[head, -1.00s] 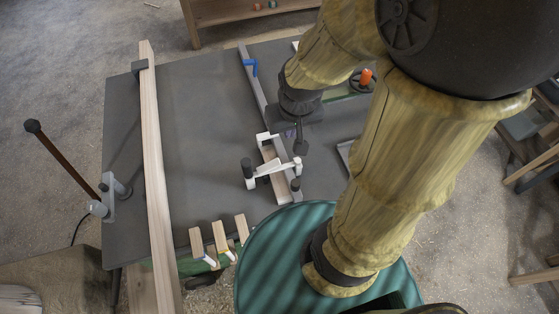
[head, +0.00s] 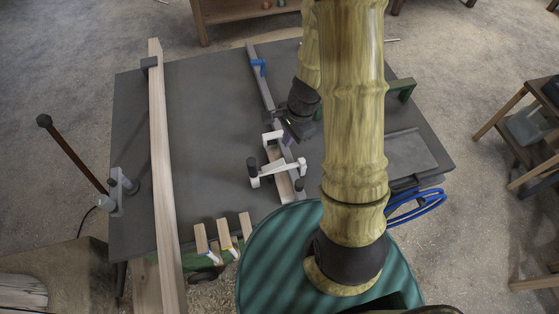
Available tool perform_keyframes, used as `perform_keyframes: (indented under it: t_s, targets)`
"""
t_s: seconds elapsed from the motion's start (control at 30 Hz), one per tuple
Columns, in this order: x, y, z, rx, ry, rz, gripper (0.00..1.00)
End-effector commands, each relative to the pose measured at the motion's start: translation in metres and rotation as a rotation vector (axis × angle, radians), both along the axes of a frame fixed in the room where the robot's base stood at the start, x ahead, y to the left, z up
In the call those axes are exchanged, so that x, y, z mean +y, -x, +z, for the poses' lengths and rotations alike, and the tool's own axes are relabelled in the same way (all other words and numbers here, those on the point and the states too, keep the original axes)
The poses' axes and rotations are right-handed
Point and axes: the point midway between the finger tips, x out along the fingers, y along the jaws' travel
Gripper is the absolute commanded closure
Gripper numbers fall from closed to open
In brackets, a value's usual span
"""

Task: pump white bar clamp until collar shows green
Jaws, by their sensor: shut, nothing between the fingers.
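The white bar clamp (head: 283,168) lies on the dark grey table across a light wooden strip (head: 281,185), in the middle of the head view. It has a dark round end on its left side and another dark part on its right. I cannot make out a green collar on it. My gripper (head: 291,135) is just beyond the clamp's upper end, pointing down, shut and empty. Its fingertips are small and dark here, and I cannot tell whether they touch the clamp. A small purplish patch shows beside them.
A blue clamp (head: 259,65) sits on the long rail behind. A long wooden board (head: 160,170) runs along the table's left side. Several short wood pieces (head: 222,236) stand at the front edge. A blue hose (head: 418,205) lies at right. The left-centre tabletop (head: 210,130) is clear.

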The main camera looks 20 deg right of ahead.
Motion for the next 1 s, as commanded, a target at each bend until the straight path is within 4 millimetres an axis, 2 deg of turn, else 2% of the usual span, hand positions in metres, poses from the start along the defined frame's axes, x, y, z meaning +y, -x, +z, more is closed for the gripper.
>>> perform_keyframes:
  t_s: [0.03, 0.1, 0.27, 0.67, 1.0]
  targets:
    - [-0.003, -0.002, -0.013, 0.034, -0.013, -0.087, 1.0]
    - [-0.005, -0.004, -0.028, 0.066, -0.026, -0.193, 1.0]
    - [-0.008, -0.007, -0.044, 0.1, -0.039, -0.314, 1.0]
    - [-0.007, -0.007, -0.047, 0.1, -0.039, -0.319, 1.0]
    - [0.0, -0.007, -0.081, 0.099, -0.039, -0.317, 1.0]
